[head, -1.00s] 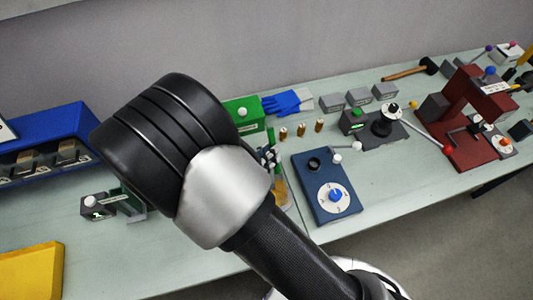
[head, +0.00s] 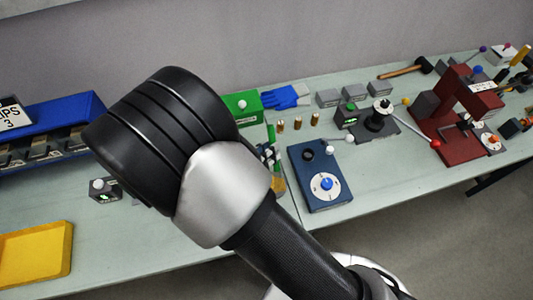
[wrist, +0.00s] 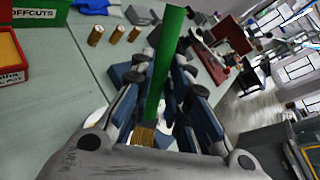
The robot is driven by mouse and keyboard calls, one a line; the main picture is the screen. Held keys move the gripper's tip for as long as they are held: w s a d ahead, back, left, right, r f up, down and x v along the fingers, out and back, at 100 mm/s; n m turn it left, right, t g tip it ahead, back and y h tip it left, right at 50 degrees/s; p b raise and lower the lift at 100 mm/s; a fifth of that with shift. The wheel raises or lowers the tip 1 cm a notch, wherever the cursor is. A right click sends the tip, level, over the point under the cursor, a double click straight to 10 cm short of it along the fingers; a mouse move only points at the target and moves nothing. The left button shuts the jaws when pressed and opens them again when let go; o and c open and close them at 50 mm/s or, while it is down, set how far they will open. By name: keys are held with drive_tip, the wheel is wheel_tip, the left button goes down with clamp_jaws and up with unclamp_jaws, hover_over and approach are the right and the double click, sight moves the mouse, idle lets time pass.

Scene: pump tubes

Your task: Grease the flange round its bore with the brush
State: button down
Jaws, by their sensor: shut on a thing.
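My gripper (wrist: 160,100) is shut on the brush (wrist: 166,55), which has a green handle and tan bristles (wrist: 145,136). In the head view my arm hides most of the gripper. The green handle (head: 271,133) points up there and the amber bristles (head: 278,185) point down, beside the blue box with a dial (head: 322,195). I cannot pick out the flange or its bore for certain. In the wrist view a red box (wrist: 10,80) with a yellowish inside and a partly readable label ending in "POT" stands at the left edge.
A green OFFCUTS box (wrist: 35,14) and several brass cylinders (head: 298,122) stand behind. A grey fixture (head: 380,125) and a dark red stand (head: 450,130) are to the right. A yellow tray (head: 35,255) and a blue bin (head: 50,125) are left. Bench front is mostly bare.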

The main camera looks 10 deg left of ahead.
wheel_tip(320, 180, up, 4)
drive_tip(key=p, duration=0.2)
drive_tip(key=shift+p, duration=0.3)
idle(0.5)
drive_tip(key=w+d+f+m+g+h+b, duration=0.1)
drive_tip(key=w+d+f+m+h+b, duration=0.1)
drive_tip(key=d, duration=0.9)
drive_tip(key=w+d+f+m+g+h+b, duration=0.2)
drive_tip(key=w+d+f+b, duration=0.2)
drive_tip(key=w+d+b, duration=0.3)
drive_tip(key=d, duration=0.4)
drive_tip(key=shift+w+d+g, duration=0.2)
drive_tip(key=shift+g, duration=0.1)
